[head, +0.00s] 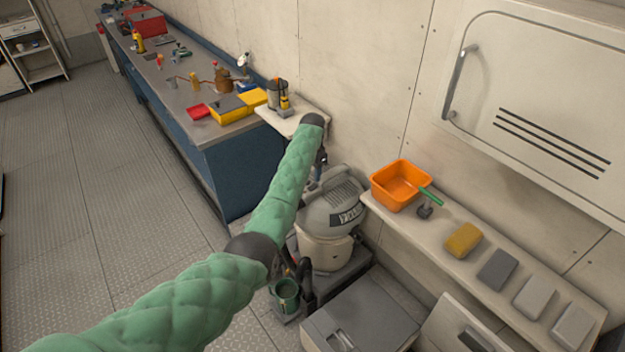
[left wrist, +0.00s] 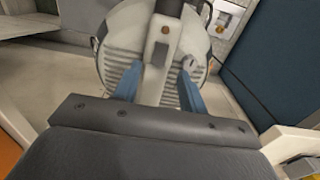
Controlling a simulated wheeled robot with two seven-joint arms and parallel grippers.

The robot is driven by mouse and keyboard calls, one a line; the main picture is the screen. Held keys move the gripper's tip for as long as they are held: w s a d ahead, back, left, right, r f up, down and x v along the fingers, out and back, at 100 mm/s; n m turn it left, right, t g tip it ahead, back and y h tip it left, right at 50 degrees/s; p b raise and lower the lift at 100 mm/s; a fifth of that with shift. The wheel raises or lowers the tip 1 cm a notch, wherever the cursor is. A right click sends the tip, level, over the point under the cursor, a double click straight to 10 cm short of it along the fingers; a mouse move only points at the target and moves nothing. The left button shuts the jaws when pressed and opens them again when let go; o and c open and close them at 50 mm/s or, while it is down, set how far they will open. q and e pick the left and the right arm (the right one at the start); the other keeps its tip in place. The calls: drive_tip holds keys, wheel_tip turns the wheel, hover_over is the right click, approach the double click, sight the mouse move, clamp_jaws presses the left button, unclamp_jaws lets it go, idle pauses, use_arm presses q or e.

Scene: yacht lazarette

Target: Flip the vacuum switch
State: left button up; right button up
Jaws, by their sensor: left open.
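The vacuum (head: 325,225) is a rounded grey and off-white canister with a dark label. In the left wrist view, the blue fingers of my left gripper (left wrist: 160,70) are open and apart, with nothing held. The ribbed lid of the vacuum (left wrist: 120,58) lies beyond them. Its raised central strip carries a brown round button and a dark slot. A small pale knob shows by the right fingertip. I cannot tell which part is the switch, or its position.
An orange bin (head: 400,187), a green-handled brush and several blocks occupy the right shelf (head: 490,290). A grey lidded box (head: 362,318) and a green cup (head: 287,294) are in front of the vacuum. The blue bench (head: 225,165) is cluttered. The left floor is clear.

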sight(312, 186)
use_arm(q)
wheel_tip(312, 186, down, 4)
drive_tip(key=shift+f+p, duration=0.1)
drive_tip(key=shift+p, duration=0.55)
drive_tip(key=shift+f, duration=0.55)
